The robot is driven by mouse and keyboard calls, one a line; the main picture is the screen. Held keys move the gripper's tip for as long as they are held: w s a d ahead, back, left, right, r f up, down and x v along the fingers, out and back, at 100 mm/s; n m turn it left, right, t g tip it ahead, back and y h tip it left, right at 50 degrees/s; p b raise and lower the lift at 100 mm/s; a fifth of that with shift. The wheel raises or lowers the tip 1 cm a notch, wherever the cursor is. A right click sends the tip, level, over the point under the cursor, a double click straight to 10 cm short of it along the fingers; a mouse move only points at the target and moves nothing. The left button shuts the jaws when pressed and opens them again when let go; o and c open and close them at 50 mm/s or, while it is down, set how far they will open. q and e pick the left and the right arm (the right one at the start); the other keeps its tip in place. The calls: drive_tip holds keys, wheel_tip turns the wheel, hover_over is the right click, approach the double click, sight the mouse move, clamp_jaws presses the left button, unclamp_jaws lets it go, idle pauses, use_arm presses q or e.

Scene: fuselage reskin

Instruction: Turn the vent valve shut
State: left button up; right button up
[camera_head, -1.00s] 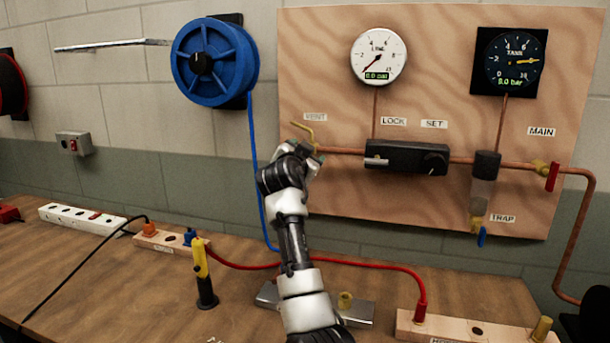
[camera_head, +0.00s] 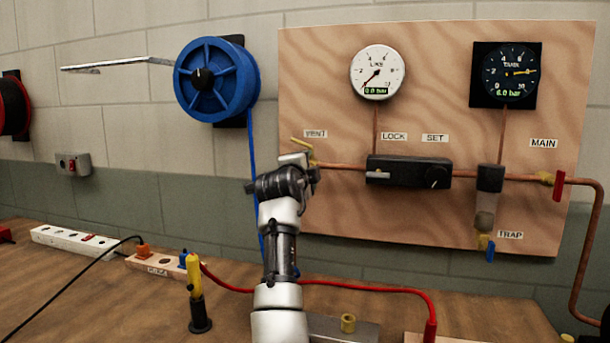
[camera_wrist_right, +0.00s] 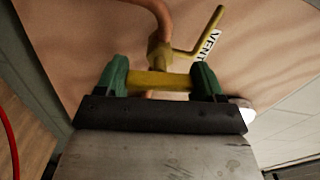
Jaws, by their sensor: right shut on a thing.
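The vent valve is a small yellow fitting at the left end of the copper pipe, by the VENT label (camera_head: 316,134). In the head view its bent yellow spout (camera_head: 303,146) shows above my right gripper (camera_head: 308,168), which hides most of the valve. In the right wrist view the valve body (camera_wrist_right: 159,54) and the bent spout (camera_wrist_right: 209,42) show. My right gripper (camera_wrist_right: 160,81) has its green fingertips on both ends of the yellow valve handle (camera_wrist_right: 158,80), which lies across between them. My left gripper is out of view.
The plywood panel carries a LINE gauge (camera_head: 377,72) at zero, a TANK gauge (camera_head: 505,75), a black regulator (camera_head: 408,172) and a red main handle (camera_head: 558,185). A blue hose reel (camera_head: 216,78) hangs left. The bench (camera_head: 110,300) holds cables and a yellow-handled tool (camera_head: 195,280).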

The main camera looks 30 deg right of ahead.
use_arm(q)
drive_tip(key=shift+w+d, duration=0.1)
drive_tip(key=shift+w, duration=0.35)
use_arm(e)
drive_tip(key=shift+f+m, duration=0.15)
drive_tip(key=shift+m, duration=0.75)
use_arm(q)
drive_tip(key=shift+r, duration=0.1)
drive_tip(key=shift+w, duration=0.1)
use_arm(e)
drive_tip(key=o, duration=0.9)
drive_tip(key=shift+o, duration=0.2)
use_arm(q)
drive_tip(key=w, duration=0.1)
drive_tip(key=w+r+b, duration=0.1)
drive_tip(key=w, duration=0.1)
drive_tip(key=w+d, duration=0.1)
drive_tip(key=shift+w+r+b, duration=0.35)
use_arm(e)
drive_tip(key=v, duration=1.1)
